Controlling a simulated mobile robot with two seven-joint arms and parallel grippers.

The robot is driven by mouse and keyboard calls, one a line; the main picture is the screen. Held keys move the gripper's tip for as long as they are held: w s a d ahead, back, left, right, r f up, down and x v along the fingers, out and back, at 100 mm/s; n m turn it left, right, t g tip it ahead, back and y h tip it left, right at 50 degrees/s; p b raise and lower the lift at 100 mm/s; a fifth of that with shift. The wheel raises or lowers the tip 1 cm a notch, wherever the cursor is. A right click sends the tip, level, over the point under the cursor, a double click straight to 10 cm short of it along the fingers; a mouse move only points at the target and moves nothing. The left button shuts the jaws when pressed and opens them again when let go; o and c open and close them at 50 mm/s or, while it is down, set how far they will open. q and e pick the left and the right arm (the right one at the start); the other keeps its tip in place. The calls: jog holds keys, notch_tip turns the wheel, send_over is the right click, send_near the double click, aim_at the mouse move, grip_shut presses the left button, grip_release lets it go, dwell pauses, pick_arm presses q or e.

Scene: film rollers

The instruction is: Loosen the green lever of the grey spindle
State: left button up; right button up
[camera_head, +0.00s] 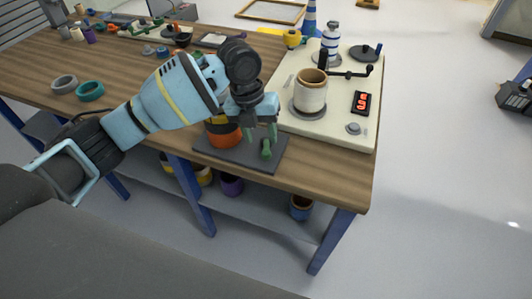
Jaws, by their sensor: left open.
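A green lever (267,149) stands over the dark grey base plate (213,150) at the table's front edge. An orange-red roll (224,136) sits on the plate left of the lever, partly behind my left gripper. I cannot make out the grey spindle clearly; my gripper and wrist cover that area. My left gripper (260,132) is open, pointing down just above the green lever, with its fingers close to it. I cannot tell whether they touch it. My right gripper is not in view.
Right of the plate is a cream board (346,132) with a beige roll (311,92), a black crank (350,71) and a red display (361,102). Two rings (90,91) lie at the left of the wooden table (318,163). Small parts fill the back.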

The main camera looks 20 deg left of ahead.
aim_at(265, 151)
pick_arm(q)
jog(key=f, duration=0.2)
jog(key=d+f, duration=0.1)
jog(key=f, duration=0.4)
jog(key=shift+w+d+f, duration=0.1)
jog(key=shift+d+f, duration=0.15)
jog(key=shift+f, duration=0.05)
grip_shut()
